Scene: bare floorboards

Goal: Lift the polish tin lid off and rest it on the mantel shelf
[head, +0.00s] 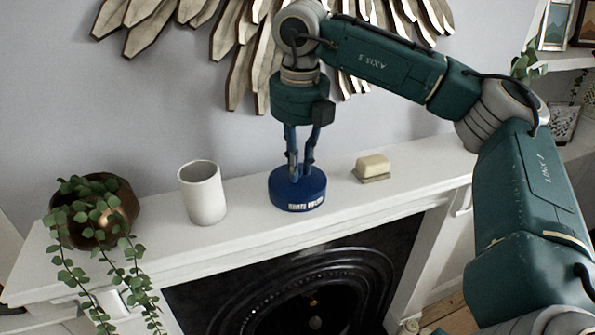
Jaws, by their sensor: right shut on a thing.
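The polish tin (297,197) is a round blue tin with white lettering on its side. It stands on the white mantel shelf (245,207) near the middle. My right gripper (300,174) points straight down over it, its fingers close together at the top of the tin. It is shut on the lid's raised middle, which the fingers largely hide. I cannot make out a gap between the lid and the tin. My left gripper is not in view.
A white cup (203,193) stands left of the tin. A bronze pot (120,214) with a trailing plant sits at the left end. A soap-like block (373,166) on a small dish lies to the right. Bare shelf shows between them. A black fireplace (300,290) is below.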

